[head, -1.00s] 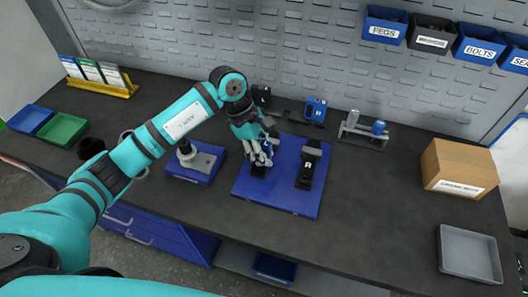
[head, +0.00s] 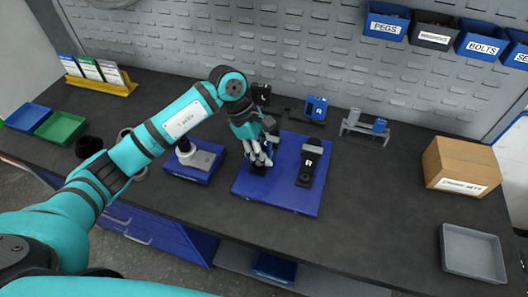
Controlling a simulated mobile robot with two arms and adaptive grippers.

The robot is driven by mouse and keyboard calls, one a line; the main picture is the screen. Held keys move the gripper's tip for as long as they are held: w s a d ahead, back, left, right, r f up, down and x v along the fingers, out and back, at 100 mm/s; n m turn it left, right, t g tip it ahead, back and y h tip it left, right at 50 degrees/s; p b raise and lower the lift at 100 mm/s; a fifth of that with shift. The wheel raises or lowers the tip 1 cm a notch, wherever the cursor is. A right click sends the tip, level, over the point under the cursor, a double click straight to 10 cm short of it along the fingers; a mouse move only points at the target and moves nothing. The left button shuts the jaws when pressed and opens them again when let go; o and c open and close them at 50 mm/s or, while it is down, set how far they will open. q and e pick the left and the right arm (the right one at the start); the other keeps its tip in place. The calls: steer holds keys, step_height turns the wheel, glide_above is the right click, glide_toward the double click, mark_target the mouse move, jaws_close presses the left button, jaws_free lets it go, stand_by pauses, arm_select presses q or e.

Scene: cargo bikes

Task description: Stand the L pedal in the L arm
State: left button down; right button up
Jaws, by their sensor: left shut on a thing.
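My left gripper (head: 260,163) reaches down over the left part of the blue board (head: 283,192). It is shut on what looks like the L pedal, which the fingers almost wholly hide. The L arm lies under the fingers; only a dark bit (head: 257,170) shows, and I cannot tell whether the pedal touches it. The black R arm (head: 308,165) lies on the board to the right. The black L holder (head: 262,94) stands behind my gripper with no pedal visible in it. My right gripper is not in view.
A blue R pedal (head: 316,108) stands in a holder behind the board. A grey stand with a blue-capped piece (head: 364,126) is right of it. A blue base with a grey fixture (head: 195,162) is close on the left. A cardboard box (head: 460,167) and grey tray (head: 472,255) stand right.

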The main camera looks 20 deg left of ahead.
arm_select(q)
steer(key=c, duration=1.1)
jaws_free()
steer(key=shift+o, duration=0.2)
steer(key=v, duration=1.2)
